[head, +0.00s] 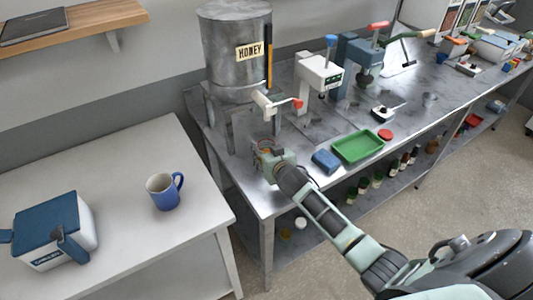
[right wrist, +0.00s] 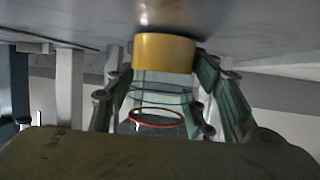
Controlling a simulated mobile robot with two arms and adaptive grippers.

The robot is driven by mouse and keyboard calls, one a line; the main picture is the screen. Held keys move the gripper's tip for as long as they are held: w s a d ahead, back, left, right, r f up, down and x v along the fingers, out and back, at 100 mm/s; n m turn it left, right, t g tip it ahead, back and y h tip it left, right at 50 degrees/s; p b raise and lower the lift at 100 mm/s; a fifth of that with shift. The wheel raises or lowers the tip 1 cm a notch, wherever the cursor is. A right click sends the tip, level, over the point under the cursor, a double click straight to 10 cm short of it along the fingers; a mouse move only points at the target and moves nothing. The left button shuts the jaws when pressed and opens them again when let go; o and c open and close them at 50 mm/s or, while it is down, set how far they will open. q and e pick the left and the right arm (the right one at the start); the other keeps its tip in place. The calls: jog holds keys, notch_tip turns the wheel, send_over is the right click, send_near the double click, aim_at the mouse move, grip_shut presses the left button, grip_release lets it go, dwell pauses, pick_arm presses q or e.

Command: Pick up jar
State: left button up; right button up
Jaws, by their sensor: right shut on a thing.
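The jar (right wrist: 163,84) is between the fingers of my right gripper (head: 267,158) in the right wrist view. It is clear glass with a wide yellow-orange band at its upper end and a thin red ring lower down. My right gripper is shut on the jar, with fingers on both sides. In the head view the gripper is at the near left end of the metal bench, beside the honey tank's stand. There the jar is mostly hidden by the gripper. I cannot tell whether it touches the bench. My left gripper is out of view.
The honey tank (head: 228,55) and its red-handled tap (head: 291,103) are close to the gripper. A blue block (head: 326,161) and a green tray (head: 358,147) lie to the right. A blue mug (head: 163,194) and a blue-lidded box (head: 52,226) stand on the white table.

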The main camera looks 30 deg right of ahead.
jog(key=c, duration=0.4)
jog(key=shift+c, duration=0.2)
jog(key=shift+r, duration=0.2)
